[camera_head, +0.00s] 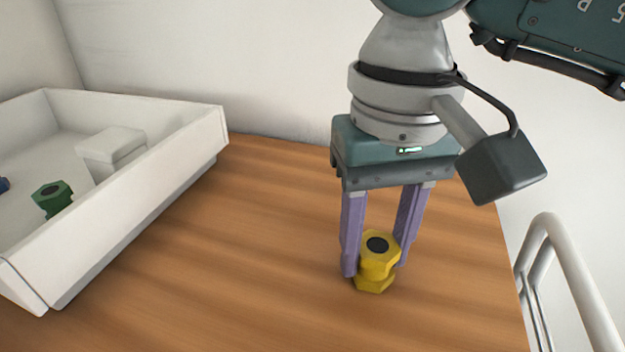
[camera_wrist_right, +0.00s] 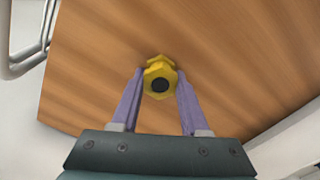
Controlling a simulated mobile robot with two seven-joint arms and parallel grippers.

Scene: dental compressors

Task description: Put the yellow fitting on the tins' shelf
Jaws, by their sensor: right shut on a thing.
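The yellow fitting (camera_head: 376,266) stands upright on the wooden table, towards its right side. It has hexagonal faces and a dark round spot on top. My right gripper (camera_head: 372,262) points down with its two purple fingers closed on either side of the fitting. In the right wrist view the fitting (camera_wrist_right: 160,78) sits between the fingertips of the right gripper (camera_wrist_right: 160,82). Its base appears to be at the table surface; I cannot tell whether it is lifted slightly. My left gripper is not in view. No shelf or tins show in either view.
A white tray (camera_head: 150,190) is on the left of the table (camera_head: 240,270), with a green fitting (camera_head: 52,198), a white block (camera_head: 112,150) and part of a blue thing (camera_head: 3,184) inside. A white metal rail (camera_head: 570,265) stands beyond the right edge. The table between tray and gripper is clear.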

